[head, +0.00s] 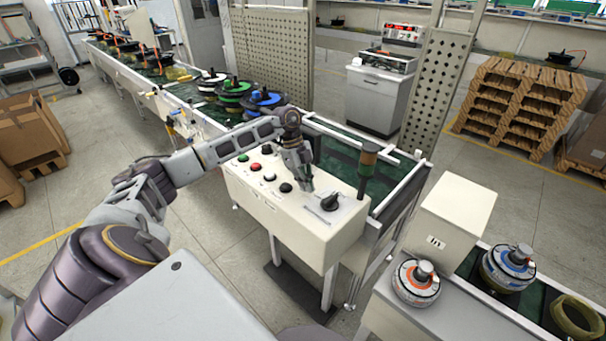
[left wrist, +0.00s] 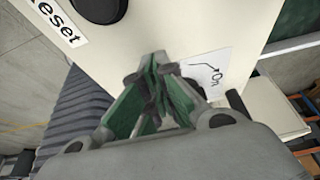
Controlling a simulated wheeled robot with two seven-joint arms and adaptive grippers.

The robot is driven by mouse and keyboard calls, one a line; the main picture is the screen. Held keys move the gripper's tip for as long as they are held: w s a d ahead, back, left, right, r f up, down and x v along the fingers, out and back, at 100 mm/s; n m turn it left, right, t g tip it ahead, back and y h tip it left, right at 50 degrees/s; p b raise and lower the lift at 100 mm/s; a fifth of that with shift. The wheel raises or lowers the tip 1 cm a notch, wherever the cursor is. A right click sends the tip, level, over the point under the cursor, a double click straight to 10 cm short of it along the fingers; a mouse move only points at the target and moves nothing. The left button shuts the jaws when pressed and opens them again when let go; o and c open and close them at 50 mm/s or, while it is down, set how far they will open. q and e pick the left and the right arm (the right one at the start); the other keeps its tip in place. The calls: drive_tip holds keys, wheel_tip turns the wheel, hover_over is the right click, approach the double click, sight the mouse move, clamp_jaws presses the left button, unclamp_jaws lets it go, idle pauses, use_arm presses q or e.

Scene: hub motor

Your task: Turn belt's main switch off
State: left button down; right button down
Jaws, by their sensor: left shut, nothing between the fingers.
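The belt's main switch (head: 330,202) is a black rotary knob on a pale plate at the right end of the white control box (head: 300,226). My left gripper (head: 306,186) is shut and empty, pointing down over the box top, just left of the knob. In the left wrist view its closed fingertips (left wrist: 156,60) are beside a white label marked "On" (left wrist: 208,72). The knob is mostly or wholly hidden there behind the gripper, so its setting cannot be read. My right gripper is not in view.
Green (head: 242,158), red (head: 255,167), white (head: 269,177) and black (head: 286,187) buttons line the box. A dark signal post (head: 366,170) stands right of the knob. The conveyor (head: 340,150) runs behind, carrying hub motors (head: 233,92). A white box (head: 455,215) stands farther right.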

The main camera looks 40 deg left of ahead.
sight(330, 201)
use_arm(q)
drive_tip(key=d, duration=0.3)
drive_tip(key=shift+s+f+p, duration=0.15)
drive_tip(key=shift+f+p, duration=0.05)
drive_tip(key=shift+p, duration=0.15)
drive_tip(key=shift+d, duration=0.55)
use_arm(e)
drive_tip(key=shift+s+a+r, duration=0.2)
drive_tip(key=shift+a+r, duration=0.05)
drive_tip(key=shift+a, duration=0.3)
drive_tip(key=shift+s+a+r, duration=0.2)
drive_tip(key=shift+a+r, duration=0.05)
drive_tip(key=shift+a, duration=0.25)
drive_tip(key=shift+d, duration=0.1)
use_arm(q)
drive_tip(key=shift+d, duration=0.1)
drive_tip(key=shift+s+p, duration=0.1)
drive_tip(key=shift+p, duration=0.2)
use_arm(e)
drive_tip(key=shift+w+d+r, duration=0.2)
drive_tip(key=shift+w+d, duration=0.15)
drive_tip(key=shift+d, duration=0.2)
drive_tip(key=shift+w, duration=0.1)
